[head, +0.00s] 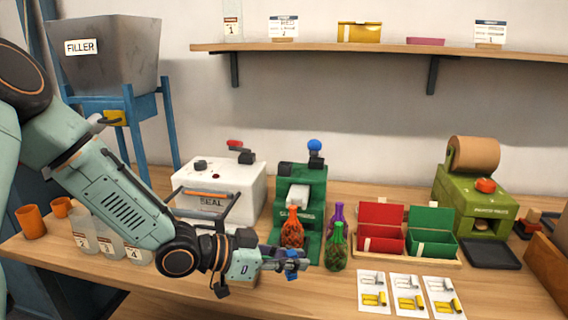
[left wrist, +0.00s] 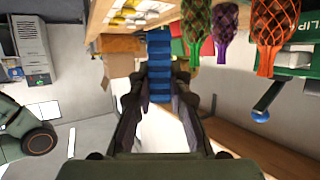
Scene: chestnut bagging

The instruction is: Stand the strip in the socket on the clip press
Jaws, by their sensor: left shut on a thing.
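My left gripper (head: 284,264) reaches in from the left, low in front of the clip press (head: 313,185). It is shut on a blue strip (head: 291,272), which shows larger in the left wrist view (left wrist: 159,65) as a ribbed blue piece between the fingers. The clip press is a green machine with a blue-knobbed lever (head: 314,146) and a pale block on its front. The strip is apart from the press. I cannot make out the socket; net bags and the gripper cover part of the press's front. My right gripper is not in view.
Orange (head: 292,232), purple (head: 337,216) and green (head: 336,250) net bags stand close by the gripper. A white sealer (head: 222,190) is left of the press. Red and green bins (head: 432,228) and picture cards (head: 408,295) lie to the right.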

